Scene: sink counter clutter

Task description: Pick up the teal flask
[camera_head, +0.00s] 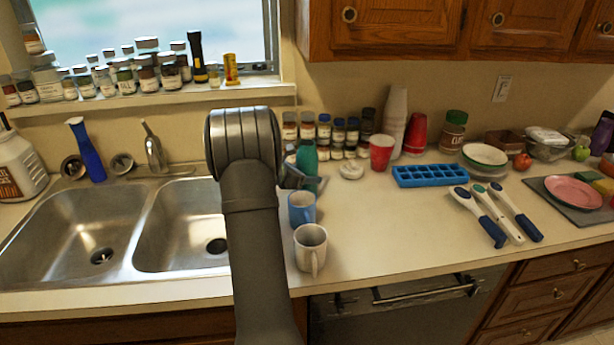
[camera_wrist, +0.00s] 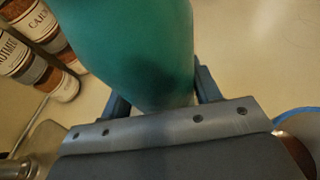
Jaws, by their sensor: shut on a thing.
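The teal flask (camera_head: 307,157) stands roughly upright behind the blue mug, just right of my arm in the head view. In the wrist view the flask (camera_wrist: 135,40) fills the upper middle, between the two fingers. My gripper (camera_head: 303,181) is shut on the flask, with a finger on each side of its body (camera_wrist: 160,88). The flask's base is hidden behind the gripper and the mug in the head view, so I cannot tell whether it touches the counter.
A blue mug (camera_head: 301,208) and a white mug (camera_head: 310,248) stand in front of the gripper. Spice jars (camera_head: 323,130) stand close behind the flask. The double sink (camera_head: 105,235) lies left.

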